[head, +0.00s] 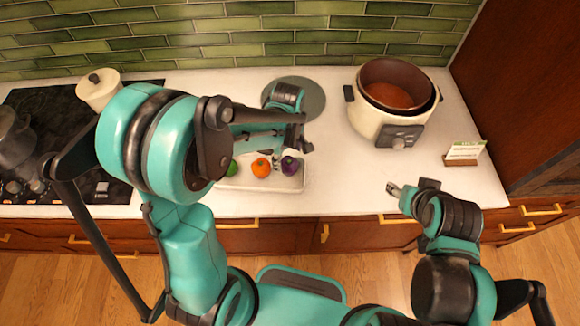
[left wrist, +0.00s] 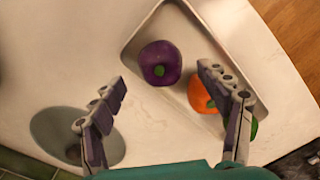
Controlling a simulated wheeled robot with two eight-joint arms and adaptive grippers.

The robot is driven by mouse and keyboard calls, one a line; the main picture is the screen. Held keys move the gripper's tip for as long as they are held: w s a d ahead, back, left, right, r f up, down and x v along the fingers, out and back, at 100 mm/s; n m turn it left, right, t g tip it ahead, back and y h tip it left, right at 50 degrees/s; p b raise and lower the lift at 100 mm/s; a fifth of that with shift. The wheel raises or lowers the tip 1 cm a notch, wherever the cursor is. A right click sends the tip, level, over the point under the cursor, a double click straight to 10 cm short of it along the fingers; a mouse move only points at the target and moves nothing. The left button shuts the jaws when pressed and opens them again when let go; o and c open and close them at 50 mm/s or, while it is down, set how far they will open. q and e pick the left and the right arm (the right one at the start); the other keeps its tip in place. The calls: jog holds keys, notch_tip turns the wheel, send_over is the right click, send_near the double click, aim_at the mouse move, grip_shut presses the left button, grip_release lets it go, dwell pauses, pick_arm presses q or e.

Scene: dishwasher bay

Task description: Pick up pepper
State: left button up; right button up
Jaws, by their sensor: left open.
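A purple, round vegetable (head: 290,166), an orange one (head: 261,167) and a green one (head: 233,167) stand in a row on a pale tray (head: 285,187); I cannot tell surely which is the pepper. In the left wrist view the purple one (left wrist: 160,62) lies beyond and between the fingertips. There the right finger partly hides the orange one (left wrist: 199,95) and mostly hides the green one (left wrist: 254,128). My left gripper (head: 297,143) is open and empty, above the tray near the purple one. My right gripper (head: 394,188) hangs near the counter's front edge, its jaw opening unclear.
A grey round disc (head: 312,96) lies behind the tray. A cooker (head: 376,128) and a small sign (head: 463,158) stand to the right. A stove (head: 60,110) with pots is at the left. The counter between tray and cooker is clear.

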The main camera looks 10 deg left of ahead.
aim_at(289, 163)
pick_arm(q)
notch_tip(289, 163, down, 4)
jog(key=shift+s+d+f+b, duration=0.1)
jog(key=shift+s+d+b, duration=0.05)
jog(key=shift+b, duration=0.3)
jog(key=c, duration=1.3)
notch_tip(289, 163, up, 5)
jog(key=shift+f+p, duration=0.2)
jog(key=shift+p, duration=0.5)
jog(key=s+d+r, duration=0.2)
jog(key=d, duration=0.1)
jog(key=s+d+r+p, duration=0.1)
jog(key=s+d+r, duration=0.1)
jog(key=s+d, duration=0.1)
jog(key=s+d+r+p, duration=0.1)
jog(key=s+d+r, duration=0.1)
jog(key=shift+s+d+r, duration=0.3)
jog(key=shift+s+d, duration=0.05)
jog(key=shift+d, duration=0.05)
